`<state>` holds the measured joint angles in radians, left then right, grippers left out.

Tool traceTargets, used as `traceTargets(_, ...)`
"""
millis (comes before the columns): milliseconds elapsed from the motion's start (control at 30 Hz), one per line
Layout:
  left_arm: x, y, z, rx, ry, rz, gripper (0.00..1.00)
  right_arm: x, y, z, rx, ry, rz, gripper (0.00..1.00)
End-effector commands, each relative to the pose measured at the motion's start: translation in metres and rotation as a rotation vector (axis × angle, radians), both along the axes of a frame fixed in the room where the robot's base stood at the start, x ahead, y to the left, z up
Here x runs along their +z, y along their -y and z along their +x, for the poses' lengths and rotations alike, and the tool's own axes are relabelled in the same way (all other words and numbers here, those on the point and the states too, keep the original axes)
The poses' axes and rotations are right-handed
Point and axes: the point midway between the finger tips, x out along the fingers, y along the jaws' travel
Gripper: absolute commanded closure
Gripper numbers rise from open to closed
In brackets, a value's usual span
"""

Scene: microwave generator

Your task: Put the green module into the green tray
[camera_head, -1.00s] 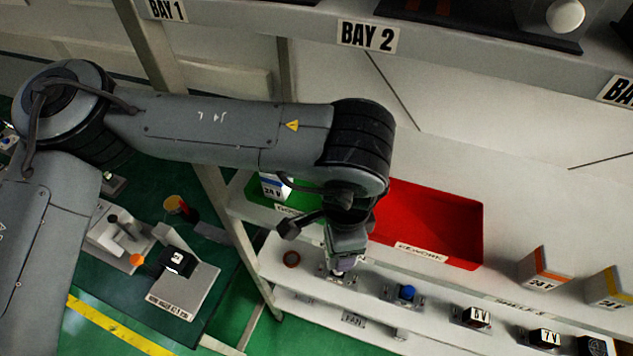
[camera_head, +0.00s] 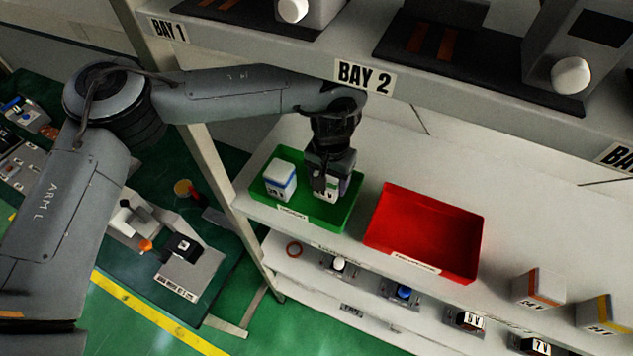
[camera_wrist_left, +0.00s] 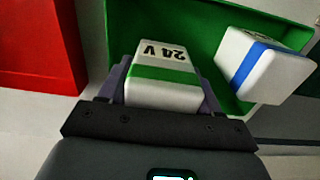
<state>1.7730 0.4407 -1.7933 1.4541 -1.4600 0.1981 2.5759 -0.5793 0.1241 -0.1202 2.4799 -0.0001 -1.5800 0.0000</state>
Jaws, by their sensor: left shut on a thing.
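The green module (camera_wrist_left: 163,75), a white box with a green stripe and a "24 V" label, is between the fingers of my left gripper (camera_wrist_left: 165,92), which is shut on it. In the head view my left gripper (camera_head: 326,188) holds the green module (camera_head: 327,189) over the right part of the green tray (camera_head: 345,212). I cannot tell whether the module touches the tray floor. The tray also shows behind the module in the left wrist view (camera_wrist_left: 205,25). My right gripper is not in view.
A white module with a blue stripe (camera_head: 280,180) stands in the left part of the green tray. A red tray (camera_head: 430,230) is to the right. Orange-striped (camera_head: 538,288) and yellow-striped (camera_head: 603,313) modules stand farther right. The BAY 2 shelf edge (camera_head: 400,85) is above.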

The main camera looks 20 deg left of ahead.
Motion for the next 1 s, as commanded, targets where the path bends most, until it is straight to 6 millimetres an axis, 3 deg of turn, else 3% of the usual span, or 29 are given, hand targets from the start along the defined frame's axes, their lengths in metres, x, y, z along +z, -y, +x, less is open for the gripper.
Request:
traceTargets(300,-0.023,-0.001,0.0,0.02,-0.001,0.0,0.82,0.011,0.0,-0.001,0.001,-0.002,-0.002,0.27)
traceTargets(800,-0.03,-0.001,0.0,0.018,0.0,0.0,0.82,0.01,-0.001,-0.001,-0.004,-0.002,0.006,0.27)
traceTargets(833,-0.029,-0.001,0.0,0.018,0.0,0.001,0.33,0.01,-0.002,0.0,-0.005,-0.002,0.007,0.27)
traceTargets(967,-0.029,-0.001,0.0,0.017,0.0,0.001,0.13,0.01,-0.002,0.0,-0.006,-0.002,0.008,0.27)
traceTargets(1000,-0.029,-0.001,0.0,0.017,0.0,0.001,0.12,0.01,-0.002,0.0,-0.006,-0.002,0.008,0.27)
